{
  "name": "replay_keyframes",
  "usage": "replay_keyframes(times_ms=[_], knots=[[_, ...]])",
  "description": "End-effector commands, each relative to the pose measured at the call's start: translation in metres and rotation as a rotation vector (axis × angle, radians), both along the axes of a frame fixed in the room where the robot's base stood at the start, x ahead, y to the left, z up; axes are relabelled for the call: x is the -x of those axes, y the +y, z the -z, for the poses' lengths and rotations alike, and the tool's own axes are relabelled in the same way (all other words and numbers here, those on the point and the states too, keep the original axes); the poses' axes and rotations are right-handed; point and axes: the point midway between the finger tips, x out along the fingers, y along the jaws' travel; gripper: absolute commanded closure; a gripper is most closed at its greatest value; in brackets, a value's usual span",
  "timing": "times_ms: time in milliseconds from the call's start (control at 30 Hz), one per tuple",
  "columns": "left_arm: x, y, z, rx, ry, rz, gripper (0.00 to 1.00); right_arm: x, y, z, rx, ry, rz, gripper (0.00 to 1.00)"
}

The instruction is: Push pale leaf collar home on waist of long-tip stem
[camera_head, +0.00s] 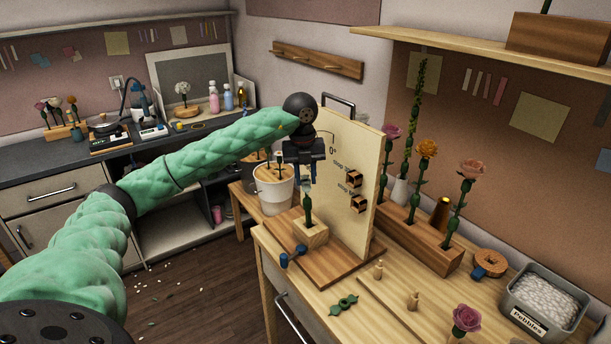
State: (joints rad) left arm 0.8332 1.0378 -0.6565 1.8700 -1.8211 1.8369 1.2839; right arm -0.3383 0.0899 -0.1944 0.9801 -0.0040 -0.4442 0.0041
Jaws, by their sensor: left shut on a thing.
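My left gripper (306,183) points down over the wooden block in front of the upright board. It is shut on a small pale piece that looks like the pale leaf collar (307,187); the fingers hide much of it. Directly below, a green stem (308,208) stands upright in the light wooden block (311,233). The stem's upper end is hidden by the gripper and collar, and I cannot tell how far the collar sits on it. My right gripper is out of view.
The upright board (345,205) with stop knobs stands close behind the stem. A blue-ended clamp (293,255) sits at the block's front. A white pot (273,192) is at left. A green leaf piece (344,306) lies on the bench, with a flower rack (425,240) at right.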

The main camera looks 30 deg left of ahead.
Motion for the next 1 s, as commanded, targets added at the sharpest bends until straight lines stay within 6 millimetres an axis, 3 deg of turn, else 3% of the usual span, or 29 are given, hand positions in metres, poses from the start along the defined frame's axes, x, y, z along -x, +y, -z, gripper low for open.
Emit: replay_keyframes(times_ms=[1000], knots=[[-0.001, -0.001, 0.015, 0.000, 0.000, 0.000, 1.00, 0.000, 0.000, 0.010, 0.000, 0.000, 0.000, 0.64]])
